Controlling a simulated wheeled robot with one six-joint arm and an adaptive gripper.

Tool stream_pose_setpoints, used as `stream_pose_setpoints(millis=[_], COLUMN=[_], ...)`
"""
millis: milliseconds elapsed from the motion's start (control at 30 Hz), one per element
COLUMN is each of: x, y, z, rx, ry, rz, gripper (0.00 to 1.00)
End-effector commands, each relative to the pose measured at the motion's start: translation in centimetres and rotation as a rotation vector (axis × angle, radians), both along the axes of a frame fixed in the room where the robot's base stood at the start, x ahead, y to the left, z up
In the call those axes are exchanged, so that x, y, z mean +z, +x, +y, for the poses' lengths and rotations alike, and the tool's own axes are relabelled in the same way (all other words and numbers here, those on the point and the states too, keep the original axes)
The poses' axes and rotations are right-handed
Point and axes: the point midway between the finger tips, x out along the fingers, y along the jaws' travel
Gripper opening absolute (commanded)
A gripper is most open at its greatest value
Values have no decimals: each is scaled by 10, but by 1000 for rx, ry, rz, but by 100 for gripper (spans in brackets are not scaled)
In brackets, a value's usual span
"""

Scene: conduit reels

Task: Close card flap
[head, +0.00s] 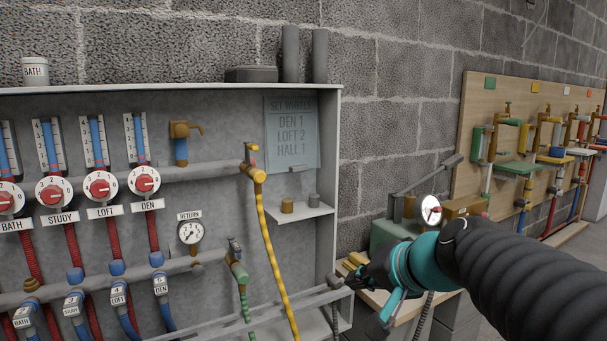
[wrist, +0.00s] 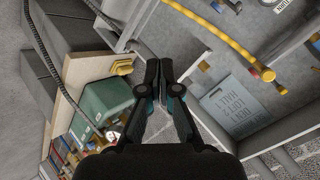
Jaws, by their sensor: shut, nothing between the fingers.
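A blue-grey card panel (head: 291,134) reading "SET WHEELS, DEN 1, LOFT 2, HALL 1" is on the right part of the cabinet's back wall. A small tab shows at its lower edge. I cannot tell a separate flap from the card, or its angle. The panel also shows sideways in the wrist view (wrist: 232,108), right of my gripper. My gripper (head: 352,277) is shut and empty, below and right of the card, by the cabinet's lower right corner. Its fingers are together in the wrist view (wrist: 158,72), apart from the card.
A small shelf (head: 303,213) with two small cylinders sits below the card. A yellow hose (head: 272,255) hangs left of it. The cabinet's right side wall (head: 329,180) stands between card and bench. A green box machine (head: 385,238) is on the bench behind my arm.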

Motion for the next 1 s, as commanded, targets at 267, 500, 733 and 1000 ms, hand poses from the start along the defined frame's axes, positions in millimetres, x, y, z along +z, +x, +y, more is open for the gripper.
stream_pose_setpoints(millis=[267,500,733,1000], x=[80,112,116,111], y=[134,198,218,254], z=[38,41,46,71], rx=[-152,-250,-270,-269], ry=[487,733,784,781], rz=[-72,-88,-87,-86], gripper=[0,0,0,0])
